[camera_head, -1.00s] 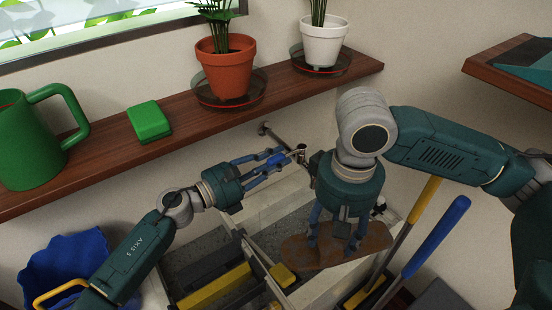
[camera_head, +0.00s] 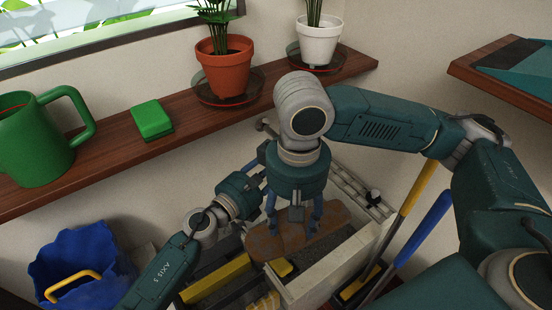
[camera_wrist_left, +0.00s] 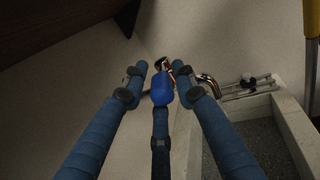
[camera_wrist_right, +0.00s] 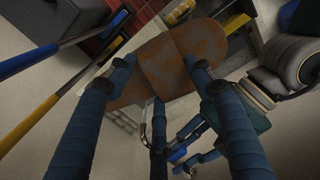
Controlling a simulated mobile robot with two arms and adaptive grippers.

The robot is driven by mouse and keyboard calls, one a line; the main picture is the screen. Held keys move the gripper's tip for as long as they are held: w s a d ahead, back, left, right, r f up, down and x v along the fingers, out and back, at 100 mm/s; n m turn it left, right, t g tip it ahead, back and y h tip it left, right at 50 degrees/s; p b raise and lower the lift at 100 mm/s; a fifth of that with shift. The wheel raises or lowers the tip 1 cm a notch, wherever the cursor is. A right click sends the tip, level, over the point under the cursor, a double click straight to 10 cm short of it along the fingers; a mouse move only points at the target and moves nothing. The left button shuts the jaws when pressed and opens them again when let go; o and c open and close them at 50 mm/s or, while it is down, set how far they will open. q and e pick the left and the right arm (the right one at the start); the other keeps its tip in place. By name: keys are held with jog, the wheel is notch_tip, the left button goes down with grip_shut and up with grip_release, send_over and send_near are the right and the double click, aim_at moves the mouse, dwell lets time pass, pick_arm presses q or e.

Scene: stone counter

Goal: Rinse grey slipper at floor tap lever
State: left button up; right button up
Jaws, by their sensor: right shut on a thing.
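The slipper (camera_head: 332,212) is brownish with grey patches; it also shows in the right wrist view (camera_wrist_right: 165,62). My right gripper (camera_head: 294,232) is shut on it from above and holds it over the pale-walled floor basin (camera_head: 322,277). My left gripper (camera_wrist_left: 160,76) is open at the tap, its fingertips on either side of the blue lever (camera_wrist_left: 161,90); I cannot tell if they touch it. The metal tap (camera_wrist_left: 207,84) is just beyond. I see no water.
A wooden shelf (camera_head: 190,128) above holds a green mug (camera_head: 36,145), a green sponge (camera_head: 152,120) and potted plants. A blue bucket (camera_head: 75,262) stands at lower left. Yellow (camera_head: 408,203) and blue (camera_head: 425,228) handles lean at the basin's right.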

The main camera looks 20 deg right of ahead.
pick_arm(q)
jog(key=shift+o, duration=0.3)
jog(key=shift+a, duration=0.1)
jog(key=shift+s+a+f, duration=0.1)
jog(key=shift+a, duration=0.2)
jog(key=v, duration=1.1)
jog(key=shift+s, duration=0.15)
